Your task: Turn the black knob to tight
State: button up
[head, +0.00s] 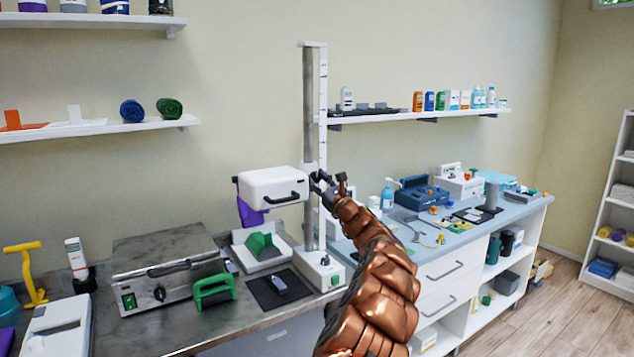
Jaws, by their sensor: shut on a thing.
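A tall upright column (308,120) with a pale scale strip stands on the grey worktop. A white box-shaped head (272,188) with a dark handle is mounted on its left side. My gripper (318,180) is at the column's right side, level with this head. It is shut on the black knob at the column, which is mostly hidden by the dark fingers. Which way the knob is turned and any tight marking are too small to read. My copper-coloured arm reaches up from the lower right.
On the worktop (200,325) stand a metal box (158,285) with a dark dial, a green handle (214,290) and a white tray with a green wedge (262,245). A blue-topped counter (465,235) with several devices lies right. A shelf (420,113) hangs behind.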

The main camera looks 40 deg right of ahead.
dwell(0.4)
jog(key=o, duration=1.2)
jog(key=shift+c, duration=0.2)
jog(key=shift+s+f, duration=0.1)
jog(key=shift+s, duration=0.05)
jog(key=d+v, duration=0.1)
jog(key=v, duration=1)
jog(key=shift+s+a, duration=0.35)
jog(key=shift+a, duration=0.15)
jog(key=shift+f, duration=0.1)
